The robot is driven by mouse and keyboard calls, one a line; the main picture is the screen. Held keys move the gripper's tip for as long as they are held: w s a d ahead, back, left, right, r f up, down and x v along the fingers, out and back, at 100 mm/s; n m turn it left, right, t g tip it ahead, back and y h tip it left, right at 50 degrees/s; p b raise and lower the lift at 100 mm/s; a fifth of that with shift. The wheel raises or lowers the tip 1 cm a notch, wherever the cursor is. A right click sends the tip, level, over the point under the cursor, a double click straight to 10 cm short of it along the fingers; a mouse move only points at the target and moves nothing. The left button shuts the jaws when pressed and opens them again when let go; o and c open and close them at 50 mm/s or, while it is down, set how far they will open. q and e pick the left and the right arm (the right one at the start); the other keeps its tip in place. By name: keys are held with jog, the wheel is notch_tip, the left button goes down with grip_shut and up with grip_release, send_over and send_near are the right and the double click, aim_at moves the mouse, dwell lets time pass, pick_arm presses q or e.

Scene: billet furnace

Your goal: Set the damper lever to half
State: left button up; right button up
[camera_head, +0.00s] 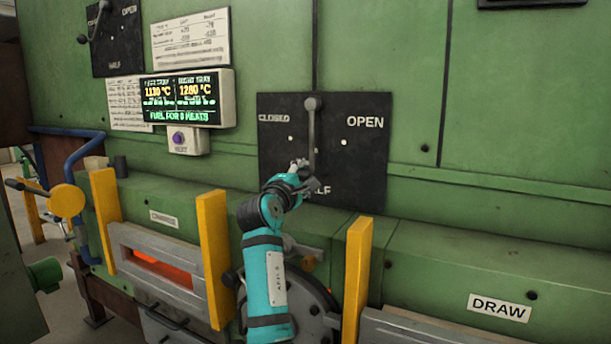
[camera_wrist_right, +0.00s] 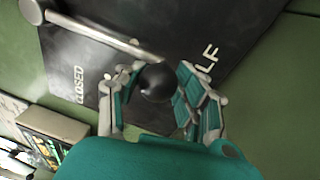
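The damper lever (camera_head: 312,135) is a grey bar on a black plate (camera_head: 351,141) marked CLOSED at left, OPEN at right and HALF at the bottom. Its pivot is at the top. The bar hangs almost straight down, its lower end by the HALF mark, which is partly covered by my right gripper (camera_head: 300,178). In the right wrist view the lever's dark round knob (camera_wrist_right: 158,82) sits between the fingers of my right gripper (camera_wrist_right: 157,98). The fingers are very close to the knob on both sides; I cannot tell whether they press on it. My left gripper is not in view.
A lit display (camera_head: 181,99) with a button box (camera_head: 188,140) hangs left of the plate. Yellow posts (camera_head: 214,255) (camera_head: 357,265) stand on either side of my right arm below the plate. A second, smaller lever plate (camera_head: 118,42) is at upper left.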

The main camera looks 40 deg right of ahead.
jog(key=o, duration=0.5)
jog(key=shift+w+a+f, duration=0.1)
jog(key=shift+w+a, duration=0.05)
jog(key=shift+a, duration=0.25)
jog(key=shift+d, duration=0.15)
jog(key=shift+s, duration=0.2)
jog(key=v, duration=1.2)
jog(key=shift+w+f, duration=0.1)
jog(key=shift+w, duration=0.05)
